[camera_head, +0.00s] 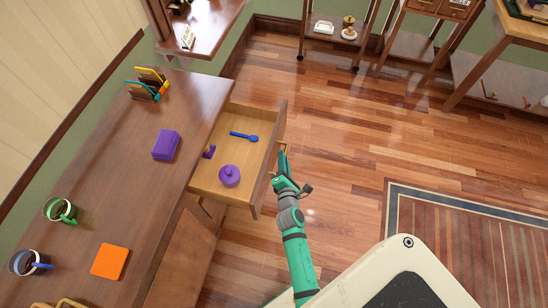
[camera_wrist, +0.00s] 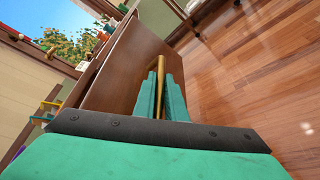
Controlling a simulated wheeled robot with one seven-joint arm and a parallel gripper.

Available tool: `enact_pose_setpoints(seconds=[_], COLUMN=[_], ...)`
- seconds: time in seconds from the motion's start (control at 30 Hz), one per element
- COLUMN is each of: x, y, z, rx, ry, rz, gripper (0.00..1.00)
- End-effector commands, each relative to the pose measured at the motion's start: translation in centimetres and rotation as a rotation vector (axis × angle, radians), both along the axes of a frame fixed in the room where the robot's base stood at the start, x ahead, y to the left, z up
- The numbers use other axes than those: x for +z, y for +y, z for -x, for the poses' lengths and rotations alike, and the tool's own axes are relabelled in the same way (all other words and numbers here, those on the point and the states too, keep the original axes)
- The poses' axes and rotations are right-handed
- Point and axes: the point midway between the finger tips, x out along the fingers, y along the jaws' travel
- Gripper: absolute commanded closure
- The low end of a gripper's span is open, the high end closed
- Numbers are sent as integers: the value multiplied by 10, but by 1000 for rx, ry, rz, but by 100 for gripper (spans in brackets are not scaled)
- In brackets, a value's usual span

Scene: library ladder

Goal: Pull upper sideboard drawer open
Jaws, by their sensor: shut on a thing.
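The upper sideboard drawer (camera_head: 210,182) stands well out from the wooden sideboard (camera_head: 130,225) in the head view. Inside it lie a blue spoon (camera_head: 243,136), a purple lidded pot (camera_head: 229,176) and a small purple item (camera_head: 208,152). My gripper (camera_head: 282,152) is at the outer face of the drawer front. In the wrist view the gripper (camera_wrist: 163,95) is shut on the brass handle (camera_wrist: 160,66), with a green finger on each side of it. The drawer front (camera_wrist: 125,70) fills the middle of that view.
On the sideboard top are a purple box (camera_head: 166,145), an orange square (camera_head: 110,262), two mugs (camera_head: 60,210) and a coloured rack (camera_head: 148,83). The wooden floor to the right of the drawer is clear. A striped rug (camera_head: 470,235) lies at the lower right.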

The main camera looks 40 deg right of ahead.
Motion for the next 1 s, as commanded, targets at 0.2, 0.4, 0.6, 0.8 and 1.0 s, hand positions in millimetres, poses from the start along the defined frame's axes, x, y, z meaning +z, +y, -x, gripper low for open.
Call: enact_pose_setpoints(seconds=[0.2,0.4,0.6,0.8,1.0], x=[0,0,0,0,2], y=[-2,-1,-1,-1,4], z=[3,2,2,2,14], rx=[0,1,2,2,0], ry=[1,1,1,1,3], rz=[0,0,0,0,1], gripper=[100,100,71,71,71])
